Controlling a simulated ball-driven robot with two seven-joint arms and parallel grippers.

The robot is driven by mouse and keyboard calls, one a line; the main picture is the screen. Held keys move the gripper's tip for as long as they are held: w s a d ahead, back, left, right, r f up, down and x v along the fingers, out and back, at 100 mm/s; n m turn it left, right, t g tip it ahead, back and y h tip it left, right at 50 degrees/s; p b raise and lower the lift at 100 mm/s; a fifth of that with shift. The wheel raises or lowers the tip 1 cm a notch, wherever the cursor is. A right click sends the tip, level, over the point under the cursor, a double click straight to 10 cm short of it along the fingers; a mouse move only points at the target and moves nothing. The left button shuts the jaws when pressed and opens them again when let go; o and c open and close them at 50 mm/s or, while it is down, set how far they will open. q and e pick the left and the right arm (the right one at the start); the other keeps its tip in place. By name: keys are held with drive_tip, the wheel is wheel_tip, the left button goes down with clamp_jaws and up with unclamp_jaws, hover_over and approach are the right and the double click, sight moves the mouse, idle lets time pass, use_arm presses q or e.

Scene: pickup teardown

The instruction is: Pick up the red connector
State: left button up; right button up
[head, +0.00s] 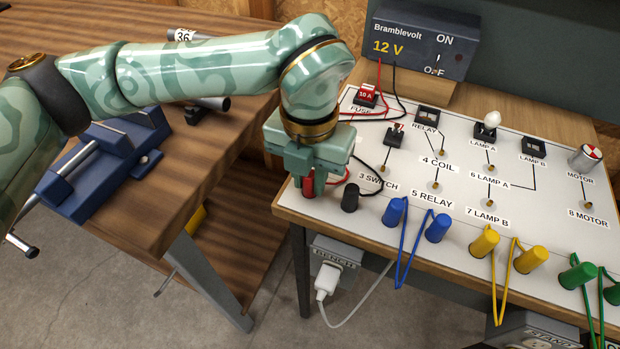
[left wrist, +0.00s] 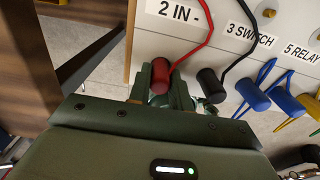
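The red connector (head: 308,187) stands at the near left corner of the white circuit board (head: 460,212), with a red wire on it. My left gripper (head: 305,176) is pointed down over it and hides its upper part. In the left wrist view, the red connector (left wrist: 160,71) sits between the two fingertips (left wrist: 163,88), with a finger close on each side. Whether the fingers press on it or leave a small gap is not clear. My right gripper is not in view.
A black connector (head: 350,197) stands close to the right of the red one, then blue (head: 394,211), yellow (head: 484,242) and green (head: 577,273) ones with looped wires. A 12 V supply box (head: 418,45) stands behind. A blue vise (head: 100,170) is on the wooden bench (head: 205,190) at left.

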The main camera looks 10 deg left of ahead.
sight(310, 177)
use_arm(q)
clamp_jaws()
